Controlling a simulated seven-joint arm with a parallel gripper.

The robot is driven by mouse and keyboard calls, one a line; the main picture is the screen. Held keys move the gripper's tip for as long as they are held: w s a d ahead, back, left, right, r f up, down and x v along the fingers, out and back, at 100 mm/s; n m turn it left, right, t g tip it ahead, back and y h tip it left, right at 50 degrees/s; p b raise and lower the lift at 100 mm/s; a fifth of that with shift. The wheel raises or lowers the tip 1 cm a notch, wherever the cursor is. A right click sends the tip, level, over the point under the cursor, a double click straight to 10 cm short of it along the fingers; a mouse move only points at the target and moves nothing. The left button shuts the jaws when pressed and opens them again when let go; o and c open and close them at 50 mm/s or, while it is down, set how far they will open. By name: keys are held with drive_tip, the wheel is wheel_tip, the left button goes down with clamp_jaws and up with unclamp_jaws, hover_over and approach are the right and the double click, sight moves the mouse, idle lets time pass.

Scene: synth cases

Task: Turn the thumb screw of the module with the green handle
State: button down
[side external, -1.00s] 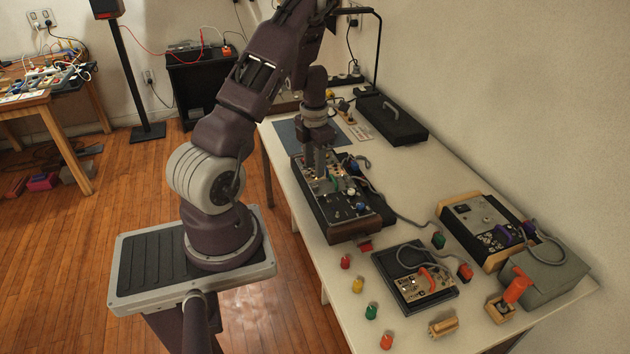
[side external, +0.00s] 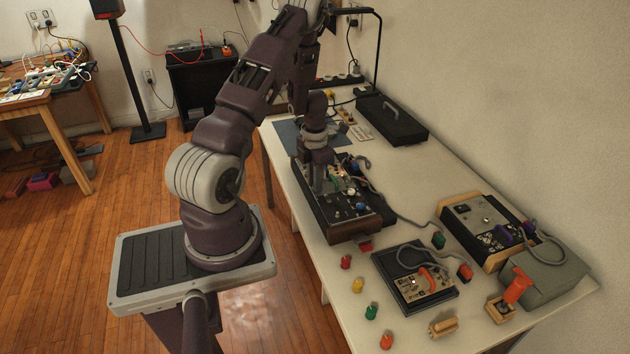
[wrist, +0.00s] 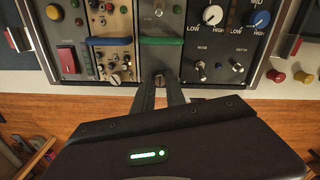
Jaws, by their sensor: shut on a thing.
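The rack case (side external: 345,226) of modules stands on the table, with my gripper (side external: 322,192) down at its near-left edge in the side view. In the wrist view, the grey module with the green handle (wrist: 163,41) sits between a tan module with a blue handle (wrist: 108,41) and a dark panel with knobs. The thumb screw (wrist: 159,80) is at the lower end of the green-handled module, below the handle. My gripper (wrist: 160,84) is shut on this thumb screw, one finger on each side. The fingers partly hide the screw.
The blue-handled module has its own thumb screw (wrist: 115,79) just left of my fingers. Toggle switches (wrist: 201,66) lie to the right. On the table are a small black case (side external: 412,272), coloured caps (side external: 357,285) and a wooden-sided unit (side external: 480,222).

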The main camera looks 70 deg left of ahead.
drive_tip(key=shift+m, duration=0.3)
drive_tip(key=m, duration=0.3)
drive_tip(key=shift+m, duration=0.4)
drive_tip(key=m, duration=0.3)
drive_tip(key=shift+m, duration=0.3)
drive_tip(key=m, duration=2.1)
drive_tip(key=shift+m, duration=0.4)
